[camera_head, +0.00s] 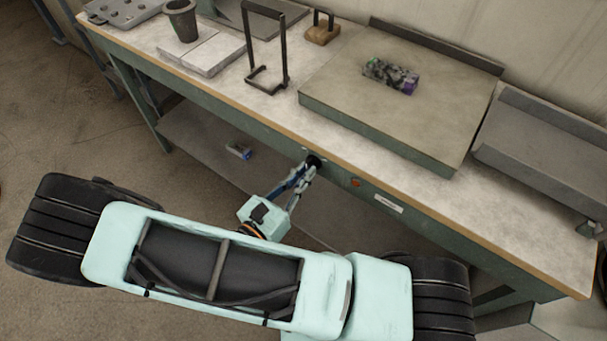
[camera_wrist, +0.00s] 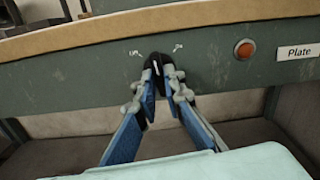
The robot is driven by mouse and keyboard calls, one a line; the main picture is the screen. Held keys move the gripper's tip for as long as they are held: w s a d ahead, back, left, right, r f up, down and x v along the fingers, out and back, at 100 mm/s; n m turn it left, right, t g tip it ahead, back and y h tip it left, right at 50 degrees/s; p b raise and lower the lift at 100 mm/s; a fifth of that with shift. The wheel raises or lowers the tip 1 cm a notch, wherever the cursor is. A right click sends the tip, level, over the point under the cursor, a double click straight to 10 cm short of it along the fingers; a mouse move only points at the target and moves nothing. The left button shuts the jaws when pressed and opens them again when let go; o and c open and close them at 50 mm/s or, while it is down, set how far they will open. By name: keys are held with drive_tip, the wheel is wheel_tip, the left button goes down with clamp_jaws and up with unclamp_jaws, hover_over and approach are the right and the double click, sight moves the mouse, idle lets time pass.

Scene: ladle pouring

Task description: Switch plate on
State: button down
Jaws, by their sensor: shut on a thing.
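A black knob (camera_wrist: 156,62) with a white mark sits on the green front panel of the bench, between two small printed labels. My gripper (camera_wrist: 164,82) has its fingers around the knob and is shut on it. In the head view my gripper (camera_head: 308,170) reaches the bench's front edge at the knob. A round orange-red light (camera_wrist: 244,49) and a white label reading "Plate" (camera_wrist: 299,52) are to the right of the knob. The flat plate (camera_head: 335,85) lies on the bench top above, with a dark, mottled block (camera_head: 390,76) on it.
The bench top (camera_head: 225,85) also holds a black metal stand (camera_head: 284,50), a dark crucible (camera_head: 182,20) on pale slabs and a wooden block with a dark handle (camera_head: 322,32). A grey metal trough (camera_head: 540,140) is at the right. A small object (camera_head: 238,152) lies on the lower shelf.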

drive_tip(key=shift+m+b, duration=1.65)
drive_tip(key=shift+m, duration=3.45)
drive_tip(key=c, duration=2)
unclamp_jaws()
drive_tip(key=v, duration=1.2)
drive_tip(key=shift+a, duration=0.1)
